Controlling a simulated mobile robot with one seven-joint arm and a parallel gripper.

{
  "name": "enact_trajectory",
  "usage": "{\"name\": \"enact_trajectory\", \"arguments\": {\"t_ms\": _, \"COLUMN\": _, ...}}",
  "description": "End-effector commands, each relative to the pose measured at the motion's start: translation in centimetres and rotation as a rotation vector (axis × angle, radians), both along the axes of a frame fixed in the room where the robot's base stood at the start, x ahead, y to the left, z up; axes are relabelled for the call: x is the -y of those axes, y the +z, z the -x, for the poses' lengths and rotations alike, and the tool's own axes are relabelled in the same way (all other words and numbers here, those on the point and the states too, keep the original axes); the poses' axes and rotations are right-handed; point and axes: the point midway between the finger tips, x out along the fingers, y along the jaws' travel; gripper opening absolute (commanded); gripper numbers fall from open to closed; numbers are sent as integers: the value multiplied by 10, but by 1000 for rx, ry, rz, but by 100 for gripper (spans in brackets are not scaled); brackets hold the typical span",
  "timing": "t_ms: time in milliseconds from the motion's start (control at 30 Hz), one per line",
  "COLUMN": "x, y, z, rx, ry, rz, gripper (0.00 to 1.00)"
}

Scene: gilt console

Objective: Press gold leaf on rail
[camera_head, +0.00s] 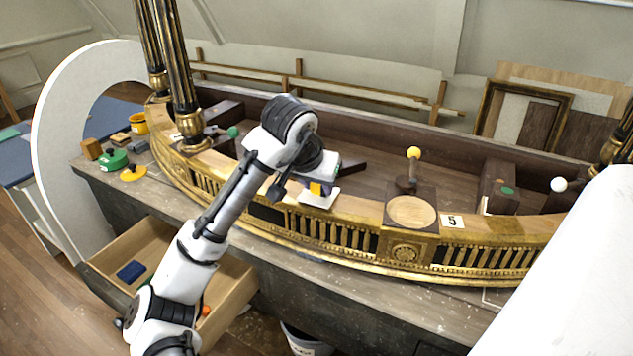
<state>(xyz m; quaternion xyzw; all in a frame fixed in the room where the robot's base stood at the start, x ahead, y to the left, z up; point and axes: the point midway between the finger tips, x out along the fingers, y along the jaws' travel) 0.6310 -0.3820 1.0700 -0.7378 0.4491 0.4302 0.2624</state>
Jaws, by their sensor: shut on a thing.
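The curved gilt rail (350,214) runs along the front of the console, with a gold fretwork band below its top. My gripper (314,184) is over the rail left of centre, shut on a small yellow-orange thing (317,189). A white flat piece (319,199) lies at or just above the rail top under it; I cannot tell whether they touch. My wrist hides part of the rail and the grip. No separate sheet of gold leaf can be made out.
A raised block with a pale round disc (411,211) and a yellow-knobbed peg (413,154) stand to the right. Dark columns (180,80) rise at left. An open drawer (145,249) juts out below.

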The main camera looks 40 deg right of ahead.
Motion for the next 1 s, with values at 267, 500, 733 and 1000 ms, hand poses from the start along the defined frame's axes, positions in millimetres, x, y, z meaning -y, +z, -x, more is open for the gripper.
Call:
{"name": "enact_trajectory", "arguments": {"t_ms": 267, "x": 0, "y": 29, "z": -1, "rx": 1, "ry": 1, "rz": 3, "gripper": 13}}
{"name": "enact_trajectory", "arguments": {"t_ms": 500, "x": 0, "y": 48, "z": -1, "rx": 2, "ry": 2, "rz": 4, "gripper": 13}}
{"name": "enact_trajectory", "arguments": {"t_ms": 733, "x": 0, "y": 64, "z": -1, "rx": 3, "ry": 1, "rz": 4, "gripper": 13}}
{"name": "enact_trajectory", "arguments": {"t_ms": 1000, "x": 0, "y": 64, "z": -1, "rx": 2, "ry": 2, "rz": 4, "gripper": 13}}
